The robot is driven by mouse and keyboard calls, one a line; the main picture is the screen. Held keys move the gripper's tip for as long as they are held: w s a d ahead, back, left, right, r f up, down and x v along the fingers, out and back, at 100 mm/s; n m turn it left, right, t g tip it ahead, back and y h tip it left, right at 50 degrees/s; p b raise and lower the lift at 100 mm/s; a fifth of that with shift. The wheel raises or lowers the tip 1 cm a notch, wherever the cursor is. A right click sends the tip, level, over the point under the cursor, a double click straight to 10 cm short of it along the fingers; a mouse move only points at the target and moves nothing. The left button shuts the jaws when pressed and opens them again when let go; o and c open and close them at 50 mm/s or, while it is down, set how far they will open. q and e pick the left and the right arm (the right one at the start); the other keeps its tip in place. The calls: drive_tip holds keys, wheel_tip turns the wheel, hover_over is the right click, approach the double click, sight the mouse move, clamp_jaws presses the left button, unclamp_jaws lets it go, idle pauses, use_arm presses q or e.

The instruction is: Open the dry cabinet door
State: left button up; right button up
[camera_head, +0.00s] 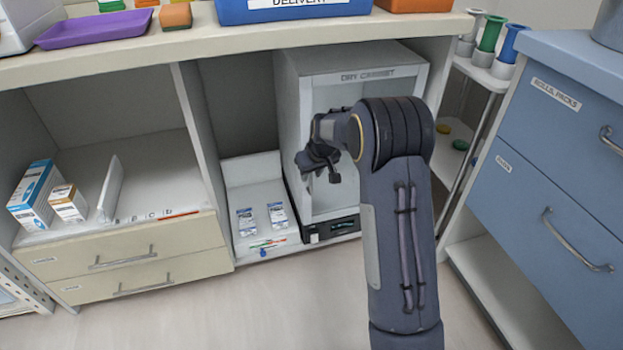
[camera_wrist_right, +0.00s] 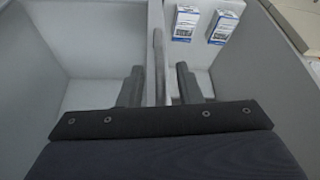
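The dry cabinet (camera_head: 304,105) is a pale grey box under the counter, with its name on the top of its front frame. Its door (camera_head: 345,92) has a light frame around a see-through pane and looks shut, though my right arm covers much of it. My right gripper (camera_head: 318,172) is at the left part of the door front. Gaps show between bar and fingers. My left gripper is not in view.
Small blue-and-white packs (camera_head: 277,214) and pens (camera_head: 268,243) lie on the shelf left of the cabinet. A blue drawer unit (camera_head: 545,150) stands at the right, beside a narrow rack (camera_head: 487,78). The counter (camera_head: 170,48) overhangs the cabinet. Floor in front is clear.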

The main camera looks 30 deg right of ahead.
drive_tip(key=shift+w+f, duration=0.15)
drive_tip(key=shift+f, duration=0.2)
clamp_jaws()
